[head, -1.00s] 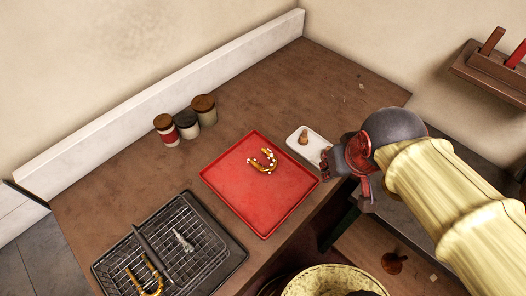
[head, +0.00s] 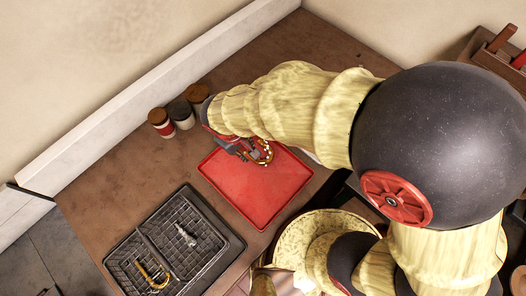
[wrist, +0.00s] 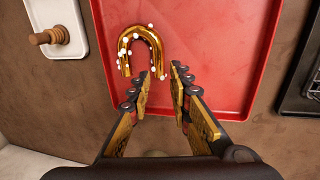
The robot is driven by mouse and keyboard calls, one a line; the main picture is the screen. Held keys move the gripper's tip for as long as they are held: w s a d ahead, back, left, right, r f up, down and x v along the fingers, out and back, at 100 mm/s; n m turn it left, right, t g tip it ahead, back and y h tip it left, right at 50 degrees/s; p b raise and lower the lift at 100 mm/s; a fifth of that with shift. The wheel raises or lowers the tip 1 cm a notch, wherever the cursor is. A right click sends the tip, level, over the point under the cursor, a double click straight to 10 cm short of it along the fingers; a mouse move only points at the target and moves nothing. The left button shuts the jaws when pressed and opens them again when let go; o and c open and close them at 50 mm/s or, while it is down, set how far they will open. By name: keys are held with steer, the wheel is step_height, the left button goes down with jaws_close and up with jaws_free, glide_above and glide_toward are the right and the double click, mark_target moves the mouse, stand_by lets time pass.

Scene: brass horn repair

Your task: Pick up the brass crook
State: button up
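A U-shaped brass crook (wrist: 140,36) dotted with small white beads lies on the red tray (wrist: 215,60). In the head view, the crook (head: 264,150) is at the tray's far edge, partly hidden by my gripper. In the wrist view, my gripper (wrist: 161,72) has its two fingers apart. The crook's right leg end appears between or just ahead of the fingertips; I cannot tell the height gap. In the head view, my gripper (head: 238,147) is over the far side of the tray. A second U-shaped brass piece (head: 152,278) lies in the black wire basket (head: 232,248).
A silver piece (head: 186,236) also lies in the basket. Several lidded jars (head: 160,124) stand behind the tray by the white wall ledge. A small white dish (wrist: 74,20) with a wooden peg (wrist: 50,36) is beside the tray. The tabletop left of the tray is clear.

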steer(key=f, duration=0.3)
steer(key=w+f, duration=0.1)
steer(key=f, duration=0.1)
steer(key=shift+d+f, duration=0.1)
steer(key=shift+d, duration=0.3)
steer(key=shift+s, duration=0.1)
steer(key=c, duration=0.3)
jaws_close()
